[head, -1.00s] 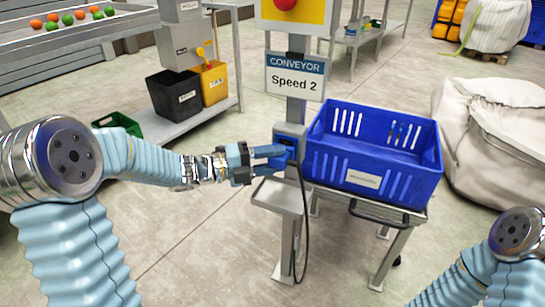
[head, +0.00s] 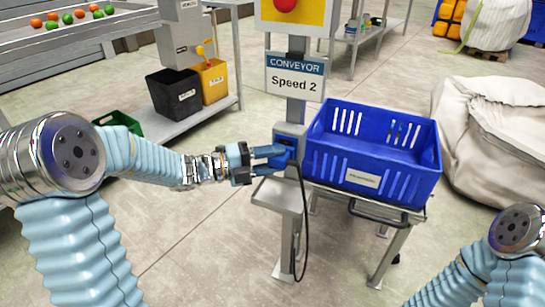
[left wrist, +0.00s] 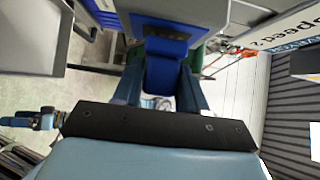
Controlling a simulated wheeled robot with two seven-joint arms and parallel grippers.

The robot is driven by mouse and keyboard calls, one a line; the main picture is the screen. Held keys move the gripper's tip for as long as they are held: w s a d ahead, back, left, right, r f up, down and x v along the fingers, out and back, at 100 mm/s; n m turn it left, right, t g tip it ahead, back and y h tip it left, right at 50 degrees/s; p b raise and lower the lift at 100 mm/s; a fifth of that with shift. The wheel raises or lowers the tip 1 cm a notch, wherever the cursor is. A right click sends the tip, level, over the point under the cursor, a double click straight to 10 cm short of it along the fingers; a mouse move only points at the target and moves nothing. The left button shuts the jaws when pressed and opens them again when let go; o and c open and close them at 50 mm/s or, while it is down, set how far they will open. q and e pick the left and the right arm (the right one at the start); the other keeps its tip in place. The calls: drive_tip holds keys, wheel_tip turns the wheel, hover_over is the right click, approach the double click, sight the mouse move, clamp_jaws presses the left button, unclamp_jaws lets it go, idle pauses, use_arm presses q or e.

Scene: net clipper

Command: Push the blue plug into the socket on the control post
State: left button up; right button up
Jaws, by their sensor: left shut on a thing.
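The control post (head: 296,107) stands upright in the middle of the head view, with a socket box (head: 289,133) on it. My left gripper (head: 282,155) reaches it from the left and is shut on the blue plug (head: 291,156). The plug also shows between the fingers in the left wrist view (left wrist: 166,72), against the blue socket front (left wrist: 166,37). How deep the plug sits is hidden. A black cable (head: 305,220) hangs from the plug in a loop. My right gripper is out of view; only part of that arm shows at lower right.
A small grey shelf (head: 277,194) sits on the post just below the plug. A blue crate (head: 372,170) on a metal cart stands close to the right. Black (head: 173,95) and yellow bins stand behind left. A white bulk bag (head: 490,140) is at far right.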

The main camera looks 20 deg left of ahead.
use_arm(q)
drive_tip(key=shift+w+p, duration=0.3)
drive_tip(key=shift+w, duration=0.3)
idle(0.4)
drive_tip(key=o, duration=1.2)
drive_tip(key=shift+c, duration=0.2)
drive_tip(key=v, duration=1.3)
drive_tip(key=shift+s+a, duration=0.2)
drive_tip(key=shift+a, duration=0.1)
